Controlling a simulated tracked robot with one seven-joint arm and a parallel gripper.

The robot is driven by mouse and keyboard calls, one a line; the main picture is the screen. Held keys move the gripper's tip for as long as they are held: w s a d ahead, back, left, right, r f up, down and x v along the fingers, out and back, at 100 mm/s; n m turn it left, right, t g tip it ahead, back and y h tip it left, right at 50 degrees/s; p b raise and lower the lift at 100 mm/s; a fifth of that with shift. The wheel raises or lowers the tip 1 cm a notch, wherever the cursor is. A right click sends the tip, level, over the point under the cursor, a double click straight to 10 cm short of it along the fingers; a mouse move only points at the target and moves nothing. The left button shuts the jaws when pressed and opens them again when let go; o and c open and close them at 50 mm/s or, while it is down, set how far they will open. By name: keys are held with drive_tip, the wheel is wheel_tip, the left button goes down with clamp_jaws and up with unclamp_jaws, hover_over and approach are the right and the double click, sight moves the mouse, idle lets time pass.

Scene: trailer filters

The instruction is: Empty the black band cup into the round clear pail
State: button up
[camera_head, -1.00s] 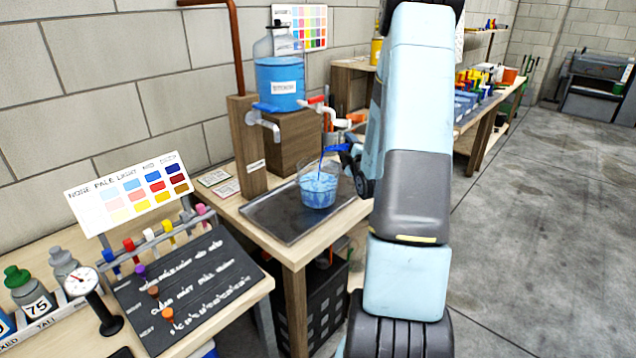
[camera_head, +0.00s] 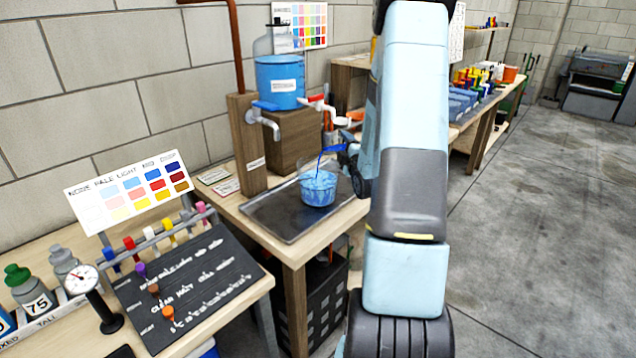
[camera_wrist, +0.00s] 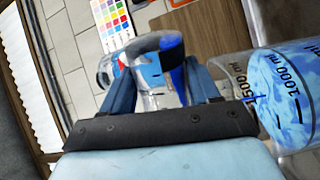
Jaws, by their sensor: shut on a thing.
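The round clear pail (camera_head: 318,190) stands on the dark metal tray, with mottled blue liquid in it. In the wrist view the pail (camera_wrist: 285,95) is at the right, with ml marks on its wall. My gripper (camera_head: 350,153) is up beside the pail's right rim. In the wrist view its blue fingers (camera_wrist: 160,88) are shut on a clear cup (camera_wrist: 158,70), strongly tilted and holding blue liquid. I cannot make out a black band clearly. In the head view a thin blue stream runs from the cup (camera_head: 334,148) down into the pail.
The dark tray (camera_head: 262,212) lies on a wooden bench. Behind it are a blue water jug (camera_head: 279,80) and taps (camera_head: 335,115). A rack of coloured-capped tubes (camera_head: 160,235) stands at the front left. Open floor (camera_head: 540,230) lies to the right.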

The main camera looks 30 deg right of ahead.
sight(335, 141)
drive_tip(key=shift+a+r+n, duration=0.25)
drive_tip(key=shift+r+n, duration=0.2)
drive_tip(key=shift+n, duration=0.55)
idle(1.2)
drive_tip(key=shift+w+a+f+n, duration=0.1)
drive_tip(key=shift+a+f+n, duration=0.2)
drive_tip(key=shift+n, duration=0.6)
idle(0.6)
drive_tip(key=shift+a+r+n, duration=0.25)
drive_tip(key=shift+r+n, duration=0.1)
drive_tip(key=shift+n, duration=0.45)
drive_tip(key=shift+a+r+n, duration=0.2)
drive_tip(key=shift+r+n, duration=0.1)
drive_tip(key=shift+n, duration=0.5)
idle(0.7)
drive_tip(key=shift+w+a+r+n+y, duration=0.15)
drive_tip(key=shift+a+r+n, duration=0.15)
drive_tip(key=shift+n, duration=0.35)
drive_tip(key=shift+a+r+n+y, duration=0.15)
drive_tip(key=shift+a+n, duration=0.2)
drive_tip(key=shift+n, duration=0.3)
idle(0.7)
